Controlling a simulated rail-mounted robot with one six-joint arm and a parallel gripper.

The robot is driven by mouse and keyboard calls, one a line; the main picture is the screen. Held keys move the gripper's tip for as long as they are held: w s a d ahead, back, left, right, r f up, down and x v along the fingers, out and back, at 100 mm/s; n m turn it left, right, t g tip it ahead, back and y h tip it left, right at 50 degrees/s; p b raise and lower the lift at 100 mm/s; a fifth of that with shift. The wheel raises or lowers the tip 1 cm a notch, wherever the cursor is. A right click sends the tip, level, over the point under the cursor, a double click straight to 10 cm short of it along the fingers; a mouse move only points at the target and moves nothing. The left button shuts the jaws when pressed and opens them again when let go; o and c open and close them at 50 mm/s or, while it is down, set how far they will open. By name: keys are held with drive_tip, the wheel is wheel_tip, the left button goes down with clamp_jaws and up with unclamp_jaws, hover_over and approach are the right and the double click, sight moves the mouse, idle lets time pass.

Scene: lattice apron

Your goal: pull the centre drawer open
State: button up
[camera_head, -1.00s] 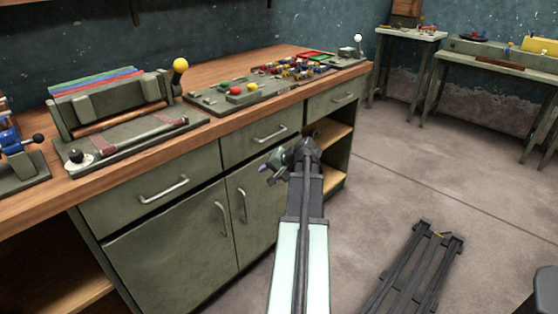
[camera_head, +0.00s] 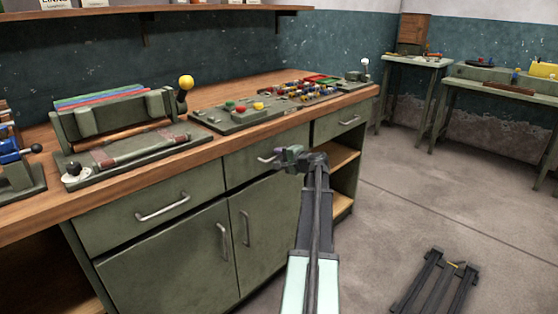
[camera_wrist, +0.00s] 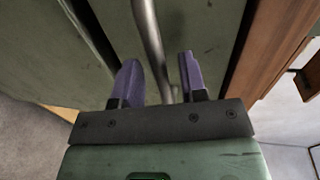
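The centre drawer (camera_head: 240,168) is a green front in the workbench, between a left and a right drawer, and looks flush with the cabinet. Its metal handle (camera_head: 267,159) is partly hidden by my gripper (camera_head: 274,156). In the wrist view the drawer front (camera_wrist: 206,32) lies ahead, and the handle (camera_wrist: 150,38) runs as a bar between the two purple fingers of my gripper (camera_wrist: 158,72). The fingers are apart, with a visible gap on each side of the bar. I cannot tell how deep the bar sits between them.
The left drawer (camera_head: 130,215) and right drawer (camera_head: 335,122) flank it, with cupboard doors (camera_head: 170,262) below. The wooden worktop (camera_head: 215,145) overhangs just above the handle. Open shelves (camera_head: 343,158) are at the right end. A dark rack (camera_head: 436,283) stands on the floor, otherwise clear.

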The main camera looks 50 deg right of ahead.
drive_tip(key=shift+w+f, duration=0.1)
drive_tip(key=shift+w, duration=0.4)
clamp_jaws()
